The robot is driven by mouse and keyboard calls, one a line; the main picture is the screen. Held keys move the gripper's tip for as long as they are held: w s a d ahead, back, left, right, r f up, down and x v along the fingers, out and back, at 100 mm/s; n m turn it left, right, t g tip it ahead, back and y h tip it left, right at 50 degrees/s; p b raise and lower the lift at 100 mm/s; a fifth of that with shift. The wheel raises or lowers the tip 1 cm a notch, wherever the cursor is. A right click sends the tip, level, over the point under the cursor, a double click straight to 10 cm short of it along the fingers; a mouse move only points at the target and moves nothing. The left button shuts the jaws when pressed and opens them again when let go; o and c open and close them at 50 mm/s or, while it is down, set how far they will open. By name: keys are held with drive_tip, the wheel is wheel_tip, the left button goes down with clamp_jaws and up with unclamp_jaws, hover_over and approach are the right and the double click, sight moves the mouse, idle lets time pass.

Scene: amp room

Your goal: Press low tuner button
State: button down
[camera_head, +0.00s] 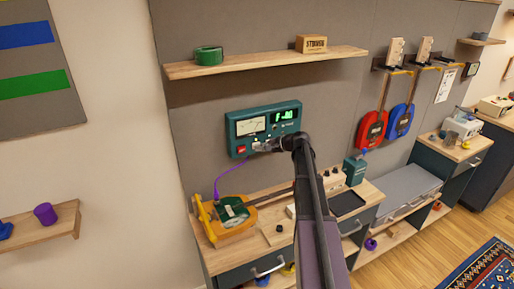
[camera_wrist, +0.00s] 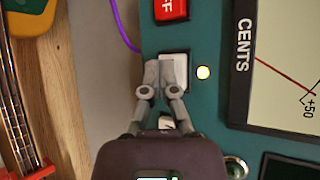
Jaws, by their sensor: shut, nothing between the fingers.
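The tuner (camera_head: 264,125) is a teal box on the grey wall panel, with a needle meter and a lit green display. My gripper (camera_head: 259,147) is at its lower edge in the head view. In the wrist view my gripper (camera_wrist: 164,72) is shut and empty, its fingertips over a white button (camera_wrist: 178,70) and covering part of it. I cannot tell whether they touch or press it. I see no label marking it as low. A small pale part (camera_wrist: 167,122) shows between the finger bases.
A red button (camera_wrist: 170,9) lies close by on the tuner. A wooden shelf (camera_head: 265,62) is above the tuner.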

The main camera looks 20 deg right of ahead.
drive_tip(key=shift+s, duration=0.85)
idle(0.3)
drive_tip(key=shift+s+d, duration=0.1)
drive_tip(key=shift+s, duration=2.4)
drive_tip(key=s+a+f+n+g+h, duration=0.2)
drive_tip(key=s+a+f+n+g, duration=0.25)
drive_tip(key=s+a, duration=0.45)
drive_tip(key=s+a+f+n+g+h, duration=0.3)
drive_tip(key=s+a+f+n, duration=0.25)
drive_tip(key=a, duration=0.65)
drive_tip(key=s+a+f+n+g+h, duration=0.1)
drive_tip(key=s+a+n+g+h, duration=0.1)
drive_tip(key=s, duration=0.7)
drive_tip(key=shift+s+a+f+n+h+b, duration=0.2)
drive_tip(key=shift+f+n+h+b, duration=0.35)
drive_tip(key=shift+h, duration=0.25)
